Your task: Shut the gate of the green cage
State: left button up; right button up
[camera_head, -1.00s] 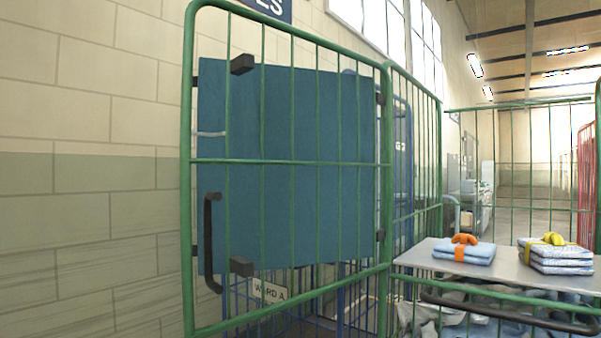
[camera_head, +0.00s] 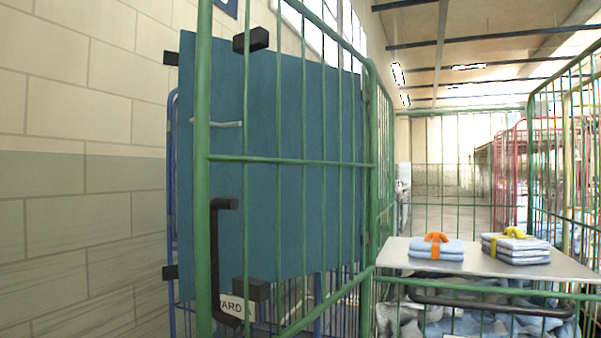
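The green cage's gate (camera_head: 290,161) is a green barred frame on the left side of the head view. It is swung open, with its hinge side at the cage's left front post (camera_head: 371,200). A black handle (camera_head: 215,262) sits on the gate's free edge at the left. The green cage (camera_head: 458,206) stands to the right, with a grey shelf (camera_head: 395,257) across its front. Neither of my grippers is in view.
A blue panel (camera_head: 262,180) with black brackets stands behind the gate's bars. A blue cage (camera_head: 172,215) stands behind it, near the tiled wall (camera_head: 60,130). Folded blue cloths (camera_head: 515,250) lie on the shelf. A red cage (camera_head: 505,165) stands further back.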

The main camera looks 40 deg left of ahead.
aim_at(205, 212)
jog(key=k+j, duration=0.1)
jog(key=j, duration=0.25)
jog(key=j+z, duration=0.1)
jog(key=j, duration=0.3)
jog(key=k+j+z, duration=0.1)
jog(key=j, duration=0.25)
jog(key=j+z, duration=0.15)
jog(key=j, duration=1)
jog(key=i+j, duration=0.1)
jog(key=j, duration=0.6)
jog(key=k+z, duration=0.15)
jog(key=k, duration=0.6)
